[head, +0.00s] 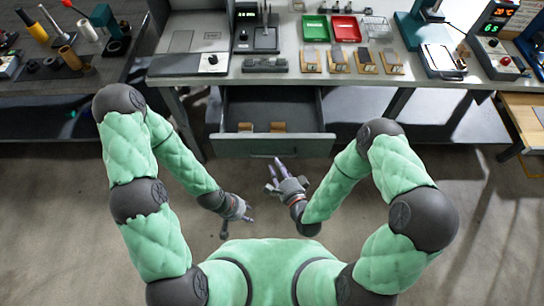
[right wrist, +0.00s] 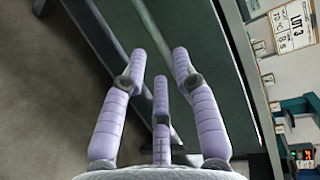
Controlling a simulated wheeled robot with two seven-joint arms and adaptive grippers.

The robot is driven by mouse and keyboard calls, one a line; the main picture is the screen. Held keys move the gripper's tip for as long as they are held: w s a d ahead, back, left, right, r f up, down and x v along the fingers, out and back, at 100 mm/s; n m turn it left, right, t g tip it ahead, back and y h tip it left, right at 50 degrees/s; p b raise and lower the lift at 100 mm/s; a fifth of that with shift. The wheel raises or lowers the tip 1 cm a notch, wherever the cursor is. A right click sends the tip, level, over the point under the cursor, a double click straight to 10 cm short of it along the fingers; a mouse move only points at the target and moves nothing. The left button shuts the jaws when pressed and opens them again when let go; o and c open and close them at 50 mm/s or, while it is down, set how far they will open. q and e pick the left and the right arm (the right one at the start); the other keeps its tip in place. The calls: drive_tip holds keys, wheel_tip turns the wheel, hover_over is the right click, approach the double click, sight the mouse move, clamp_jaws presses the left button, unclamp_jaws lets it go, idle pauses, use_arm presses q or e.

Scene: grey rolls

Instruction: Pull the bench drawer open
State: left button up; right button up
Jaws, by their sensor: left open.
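The bench drawer (head: 273,146) stands pulled out below the grey bench, its inside in view. Two small brown pieces (head: 277,127) lie in it. My right gripper (head: 272,175) is just in front of the drawer front, lower in the picture. In the right wrist view its three fingers (right wrist: 160,72) are spread with nothing clearly held. A thin bar runs behind the fingertips there; I cannot tell whether they touch it. My left gripper (head: 247,212) is open and empty, lower and to the left, apart from the drawer. The drawer handle is not clear in the head view.
The grey bench top (head: 300,77) carries a green tray (head: 316,28), a red tray (head: 346,28) and several small blocks along its front. A dark side bench (head: 60,92) is at left, a wooden table (head: 525,120) at right. Floor beside the drawer is clear.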

sight(272, 155)
drive_tip(key=shift+b+x, duration=0.55)
drive_tip(key=shift+x, duration=2.25)
drive_tip(key=shift+s, duration=0.1)
clamp_jaws()
